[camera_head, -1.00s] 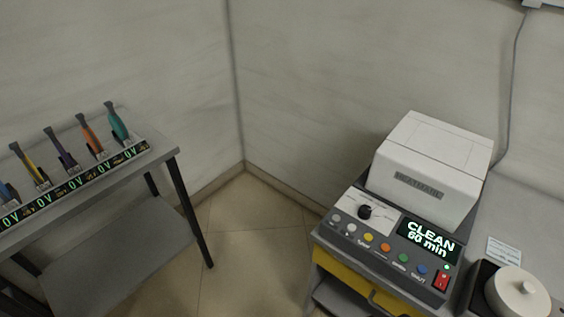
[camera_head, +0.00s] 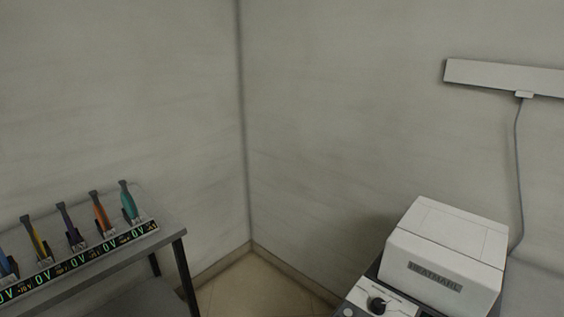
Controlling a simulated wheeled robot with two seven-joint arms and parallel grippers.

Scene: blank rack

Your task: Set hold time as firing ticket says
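A white furnace box (camera_head: 450,250) with a dark nameplate stands at the lower right. Part of its control panel (camera_head: 352,302) shows at the bottom edge, with a black knob (camera_head: 377,305). The panel's display and most of its buttons are below the picture. I cannot make out a firing ticket in this view. Neither of my grippers is in view.
A grey table (camera_head: 172,242) at the lower left carries a rack (camera_head: 75,262) of several coloured handled tools over small displays reading "0V". A white wall fixture (camera_head: 505,77) with a hanging cable is at the upper right. Floor (camera_head: 250,288) shows between the tables.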

